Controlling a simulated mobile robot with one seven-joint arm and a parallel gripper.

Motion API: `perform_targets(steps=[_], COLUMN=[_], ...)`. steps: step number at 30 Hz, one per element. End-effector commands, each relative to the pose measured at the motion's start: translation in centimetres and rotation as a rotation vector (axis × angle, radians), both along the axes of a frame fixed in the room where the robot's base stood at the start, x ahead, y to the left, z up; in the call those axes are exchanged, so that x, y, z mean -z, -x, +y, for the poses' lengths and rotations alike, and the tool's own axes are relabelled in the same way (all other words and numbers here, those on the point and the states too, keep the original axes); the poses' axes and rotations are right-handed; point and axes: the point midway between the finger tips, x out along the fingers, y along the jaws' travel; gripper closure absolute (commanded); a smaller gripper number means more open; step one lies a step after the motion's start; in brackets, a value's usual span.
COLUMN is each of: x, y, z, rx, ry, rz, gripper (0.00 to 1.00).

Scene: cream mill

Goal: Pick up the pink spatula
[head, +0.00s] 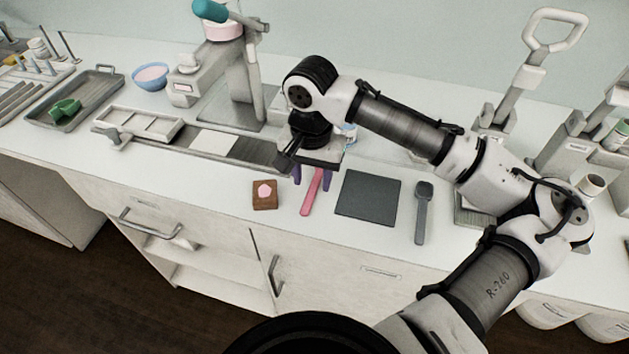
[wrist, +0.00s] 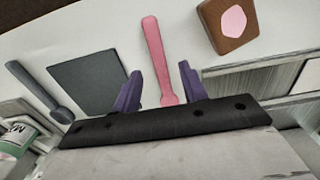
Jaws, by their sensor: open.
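The pink spatula (head: 312,191) lies on the white counter near its front edge, between a brown block and a dark grey mat. In the wrist view the pink spatula (wrist: 154,52) runs up and away between my two purple fingers. My gripper (head: 312,176) is open above it, with a finger on each side and nothing held. It also shows in the wrist view (wrist: 158,80). The spatula's far end is hidden behind my gripper in the head view. I cannot tell how high the fingertips are above the counter.
A brown block with a pink top (head: 265,203) sits left of the spatula. A dark grey mat (head: 368,193) and a grey spatula-like tool (head: 423,213) lie to the right. A metal press (head: 235,75) and a long tray (head: 243,147) stand behind to the left.

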Motion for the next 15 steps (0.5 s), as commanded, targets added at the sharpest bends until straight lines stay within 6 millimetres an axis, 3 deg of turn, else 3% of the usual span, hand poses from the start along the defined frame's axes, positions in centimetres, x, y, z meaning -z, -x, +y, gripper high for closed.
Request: perform_targets(steps=[6,13,15], x=[2.2,2.4,2.4], y=[0.1,0.0,0.0], z=[0.0,0.0,0.0], rx=[0.000,0.000,0.000], ry=[-0.001,-0.001,-0.001], rz=[0.001,0.000,0.000], gripper=[0.57,0.57,0.66])
